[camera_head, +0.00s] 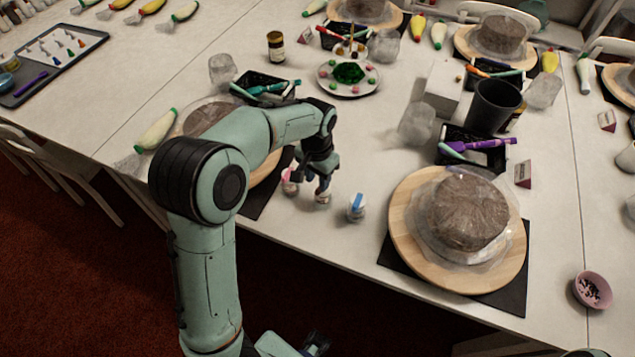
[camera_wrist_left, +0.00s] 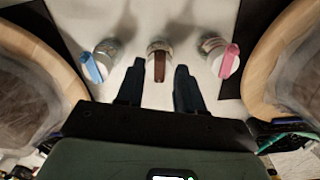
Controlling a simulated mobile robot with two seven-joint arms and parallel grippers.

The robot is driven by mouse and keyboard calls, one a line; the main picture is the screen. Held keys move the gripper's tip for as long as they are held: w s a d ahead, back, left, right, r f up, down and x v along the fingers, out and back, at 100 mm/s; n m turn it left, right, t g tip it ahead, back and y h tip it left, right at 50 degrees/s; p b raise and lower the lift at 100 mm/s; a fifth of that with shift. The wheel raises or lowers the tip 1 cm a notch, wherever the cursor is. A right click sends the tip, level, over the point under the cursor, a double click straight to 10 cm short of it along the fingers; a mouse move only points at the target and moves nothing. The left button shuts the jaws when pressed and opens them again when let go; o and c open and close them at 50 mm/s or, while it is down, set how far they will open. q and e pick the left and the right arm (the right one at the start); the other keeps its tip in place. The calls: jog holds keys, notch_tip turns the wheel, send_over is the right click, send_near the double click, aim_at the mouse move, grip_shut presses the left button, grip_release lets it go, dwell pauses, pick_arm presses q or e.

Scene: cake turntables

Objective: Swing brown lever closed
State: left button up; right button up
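Three small clear jars stand in a row near the table's front edge. The middle jar (camera_wrist_left: 159,48) has a brown lever (camera_wrist_left: 160,67), which points toward my gripper in the wrist view. My left gripper (camera_wrist_left: 159,88) is open and empty, with its fingers to either side of the brown lever and a gap on each side. In the head view the left gripper (camera_head: 320,180) is just above the middle jar (camera_head: 322,194) and hides most of it. A dark part at the bottom edge of the head view may be my right gripper; its fingers cannot be made out.
A jar with a blue lever (camera_head: 356,205) stands to the right in the head view, and one with a pink lever (camera_head: 290,180) to the left. A wooden turntable (camera_head: 405,240) with a wrapped cake (camera_head: 468,212) is at right. Another turntable is partly behind my left arm.

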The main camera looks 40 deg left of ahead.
aim_at(317, 190)
pick_arm(q)
notch_tip(317, 190, up, 10)
jog(key=p, duration=0.1)
dwell(0.7)
